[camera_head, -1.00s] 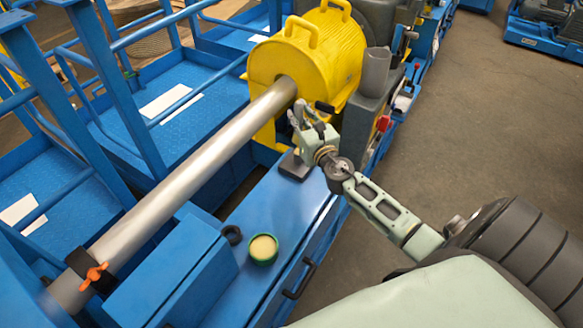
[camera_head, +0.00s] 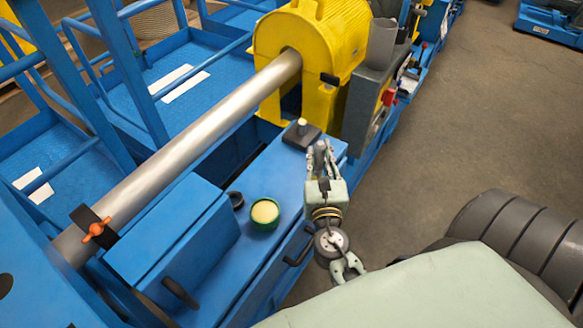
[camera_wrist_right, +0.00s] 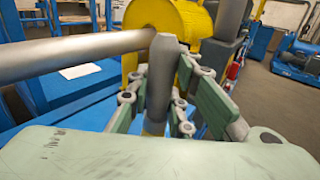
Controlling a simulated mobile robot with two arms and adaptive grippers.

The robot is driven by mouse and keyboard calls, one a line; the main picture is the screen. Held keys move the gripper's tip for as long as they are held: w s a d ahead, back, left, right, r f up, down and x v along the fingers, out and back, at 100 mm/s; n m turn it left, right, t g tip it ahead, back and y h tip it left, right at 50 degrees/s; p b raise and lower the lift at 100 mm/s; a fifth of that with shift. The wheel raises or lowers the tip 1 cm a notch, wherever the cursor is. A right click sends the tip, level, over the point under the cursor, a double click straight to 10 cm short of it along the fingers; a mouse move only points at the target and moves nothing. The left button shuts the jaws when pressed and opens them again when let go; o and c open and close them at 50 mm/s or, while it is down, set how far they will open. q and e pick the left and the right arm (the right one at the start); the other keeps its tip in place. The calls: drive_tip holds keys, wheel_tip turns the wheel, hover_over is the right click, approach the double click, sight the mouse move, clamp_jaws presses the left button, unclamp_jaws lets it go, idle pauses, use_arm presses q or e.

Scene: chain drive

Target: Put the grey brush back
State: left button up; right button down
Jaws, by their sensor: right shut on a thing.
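My right gripper (camera_head: 320,152) is over the blue bench top, in front of a small dark square block with a pale knob (camera_head: 301,134). In the right wrist view, its green fingers are closed around the grey brush (camera_wrist_right: 160,85), a dark grey cylinder standing roughly upright between them. A yellowish part shows at its lower end, and the palm hides what is below. In the head view the brush is mostly hidden by the gripper. A grey open cup (camera_head: 381,44) stands on the grey machine box beside the yellow guard. My left gripper is not in view.
A green tin with pale yellow contents (camera_head: 264,213) and a small black ring (camera_head: 236,200) sit on the bench (camera_head: 262,180). A long steel shaft (camera_head: 190,145) runs into the yellow guard (camera_head: 310,50).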

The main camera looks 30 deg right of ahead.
drive_tip(key=w+a+f+b, duration=0.2)
drive_tip(key=w+a+f, duration=0.1)
drive_tip(key=w+f, duration=0.4)
drive_tip(key=shift+a+f, duration=0.3)
drive_tip(key=shift+f, duration=0.55)
drive_tip(key=shift+f+b, duration=0.2)
drive_tip(key=shift+b, duration=0.2)
drive_tip(key=c, duration=1.6)
unclamp_jaws()
